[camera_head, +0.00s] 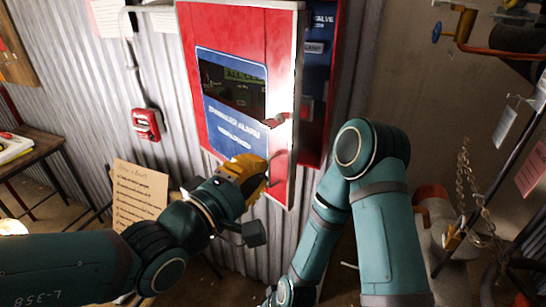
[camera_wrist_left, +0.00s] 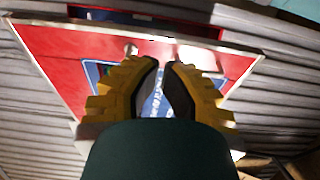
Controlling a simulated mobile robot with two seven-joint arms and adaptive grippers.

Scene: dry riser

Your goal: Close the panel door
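The panel door (camera_head: 235,40) is red with a pale metal edge and a blue sign (camera_head: 225,115). It stands ajar, swung out from the red cabinet (camera_head: 333,80), whose blue inside shows along the door's right edge. My left gripper (camera_head: 264,174), with yellow fingers, is in front of the door's lower right part; whether it touches the door is unclear. In the left wrist view its fingers (camera_wrist_left: 161,62) point at the red door (camera_wrist_left: 65,60), with a narrow gap between the tips and nothing visibly held. My right arm shows, but its gripper does not.
A corrugated metal wall (camera_head: 90,80) carries a small red call point (camera_head: 146,124). A cardboard sign (camera_head: 138,195) stands below, and a table (camera_head: 40,150) is at the left. Pipes and a chain (camera_head: 468,190) stand at the right. My right arm's elbow is just right of the door.

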